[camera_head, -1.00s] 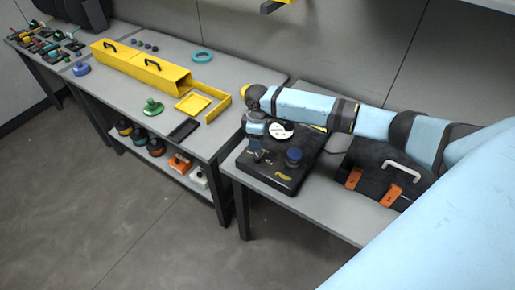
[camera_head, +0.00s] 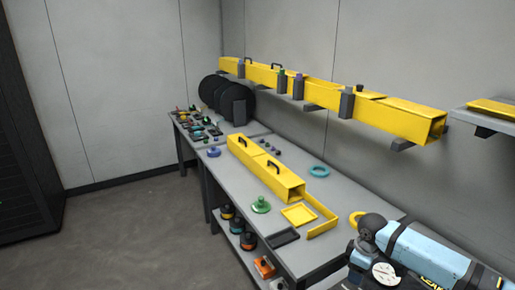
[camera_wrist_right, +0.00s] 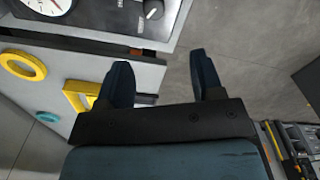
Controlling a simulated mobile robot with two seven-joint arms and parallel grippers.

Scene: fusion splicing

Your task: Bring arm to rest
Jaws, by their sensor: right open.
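My right arm comes in from the lower right in the head view. Its gripper (camera_head: 361,258) hangs beside a round white dial (camera_head: 385,273), at the near end of the long table. In the right wrist view my right gripper (camera_wrist_right: 163,80) is open, with two dark fingers apart and nothing between them. A panel with a dial (camera_wrist_right: 42,6) and a knob (camera_wrist_right: 153,9) lies ahead of the fingers in that view. My left gripper is not in view.
The grey table (camera_head: 240,190) carries yellow ducts (camera_head: 268,170), a yellow tray (camera_head: 299,215), a teal ring (camera_head: 319,171) and a green piece (camera_head: 261,205). A yellow ring (camera_wrist_right: 22,66) lies near my gripper. A wall shelf holds long yellow ducts (camera_head: 400,117). Floor (camera_head: 150,225) at left is clear.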

